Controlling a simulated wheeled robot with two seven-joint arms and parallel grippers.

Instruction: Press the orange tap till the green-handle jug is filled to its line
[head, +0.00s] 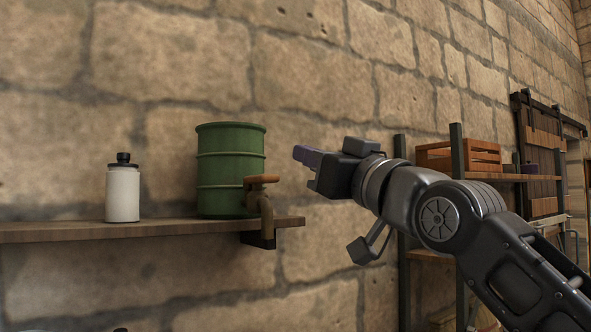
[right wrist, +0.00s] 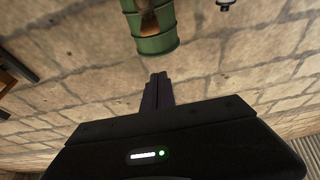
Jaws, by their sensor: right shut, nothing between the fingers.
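A green barrel (head: 225,165) stands upright on a wooden wall shelf. An orange-brown tap handle (head: 262,179) sits on top of a brass spout (head: 266,210) at the barrel's right front. My right gripper (head: 304,156) is shut and empty, to the right of the tap and a little higher, apart from it. In the right wrist view its dark fingers (right wrist: 158,84) are together and point toward the green barrel (right wrist: 152,28), with a gap between. No green-handle jug can be made out in either view. My left gripper is not in view.
The shelf (head: 160,230) ends just right of the tap. A white bottle with a black cap (head: 123,190) stands on it to the left. A rack with a wooden crate (head: 470,155) stands at the right. Stone wall backs everything.

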